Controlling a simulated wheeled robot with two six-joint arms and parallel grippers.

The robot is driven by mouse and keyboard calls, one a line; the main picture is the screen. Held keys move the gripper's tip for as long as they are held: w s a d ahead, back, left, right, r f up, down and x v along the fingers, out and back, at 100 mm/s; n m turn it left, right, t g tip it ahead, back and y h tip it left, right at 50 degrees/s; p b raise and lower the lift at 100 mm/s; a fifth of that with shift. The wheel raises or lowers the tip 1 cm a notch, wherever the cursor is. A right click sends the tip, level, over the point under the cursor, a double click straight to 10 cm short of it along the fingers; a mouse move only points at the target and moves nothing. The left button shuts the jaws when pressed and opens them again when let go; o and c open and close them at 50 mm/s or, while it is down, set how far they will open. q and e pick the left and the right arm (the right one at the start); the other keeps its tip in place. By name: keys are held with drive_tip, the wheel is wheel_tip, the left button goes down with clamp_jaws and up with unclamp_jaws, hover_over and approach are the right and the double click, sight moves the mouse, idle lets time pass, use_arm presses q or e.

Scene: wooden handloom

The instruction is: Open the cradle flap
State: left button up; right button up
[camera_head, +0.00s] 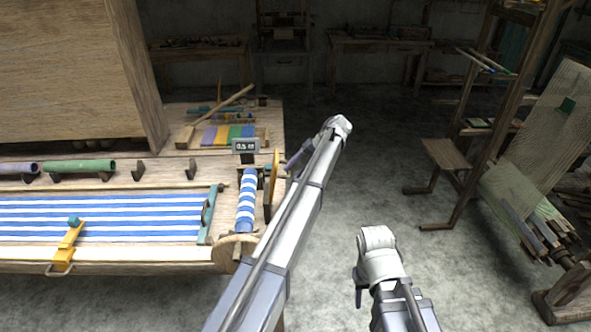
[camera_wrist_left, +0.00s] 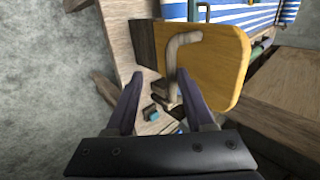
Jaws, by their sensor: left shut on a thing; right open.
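The cradle flap is a yellow-orange wooden panel (camera_head: 272,184) standing on edge just right of the blue-and-white striped roll (camera_head: 247,202). In the left wrist view the flap (camera_wrist_left: 225,65) shows its broad face, with a pale bent handle (camera_wrist_left: 184,40) in front of it. My left gripper (camera_head: 289,165) is at the flap's right side. In the wrist view its fingers (camera_wrist_left: 162,80) lie on either side of the handle's lower part, shut on it; the exact contact is hard to see. My right gripper (camera_head: 361,292) is open, low and away from the bench.
A small display reading 0.5 m (camera_head: 245,145) stands behind the roll. Striped cloth (camera_head: 100,217) spreads across the loom at left, with a yellow tool (camera_head: 68,247) on it. Open floor (camera_head: 370,170) lies to the right, before a wooden frame (camera_head: 470,150).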

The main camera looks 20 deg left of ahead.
use_arm(q)
drive_tip(key=p+v, duration=0.5)
drive_tip(key=v, duration=0.2)
drive_tip(key=shift+d+r+p, duration=0.25)
drive_tip(key=shift+d+p, duration=0.05)
drive_tip(key=shift+p, duration=0.1)
drive_tip(key=s+d+f+m+h+b, duration=0.1)
drive_tip(key=s+d+f+m+h, duration=0.1)
drive_tip(key=s, duration=1.1)
drive_tip(key=s+d+f+m+t+h+b, duration=0.1)
drive_tip(key=s+d, duration=0.5)
drive_tip(key=s, duration=0.8)
drive_tip(key=s+d+f+m+t+h+b, duration=0.1)
drive_tip(key=s+d+f+m+h, duration=0.2)
drive_tip(key=s, duration=1.1)
wheel_tip(320, 180, down, 3)
drive_tip(key=shift+d+r+m+h, duration=0.15)
drive_tip(key=shift+d+m+h, duration=0.15)
drive_tip(key=shift+d+m, duration=0.5)
